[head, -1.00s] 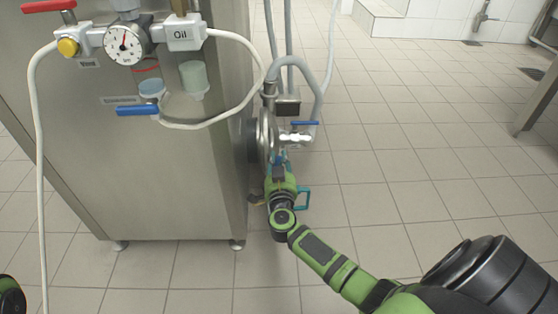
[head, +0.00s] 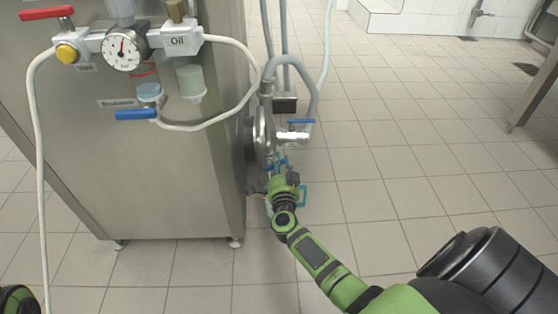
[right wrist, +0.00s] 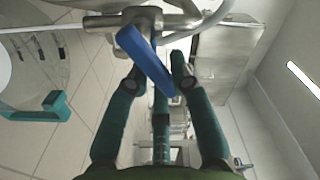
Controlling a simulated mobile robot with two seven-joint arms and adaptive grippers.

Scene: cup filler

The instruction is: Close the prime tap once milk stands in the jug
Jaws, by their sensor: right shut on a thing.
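The prime tap (head: 281,162) is a small metal tap with a blue lever, low on the pipework beside the machine. In the right wrist view its blue lever (right wrist: 145,60) slants across the picture at the fingertips. My right gripper (head: 283,178) is at the tap in the head view, and its fingers (right wrist: 155,84) are closed about the lever. The jug stands below, mostly hidden by my gripper; its teal handle shows at the right (head: 303,195) and in the wrist view (right wrist: 45,110). I cannot see whether milk stands in the jug. My left gripper is out of view.
A steel machine (head: 170,190) stands at the left, with a gauge (head: 124,50), a red lever (head: 47,13) and a blue lever (head: 136,114). Another blue-handled valve (head: 296,133) sits above my right gripper.

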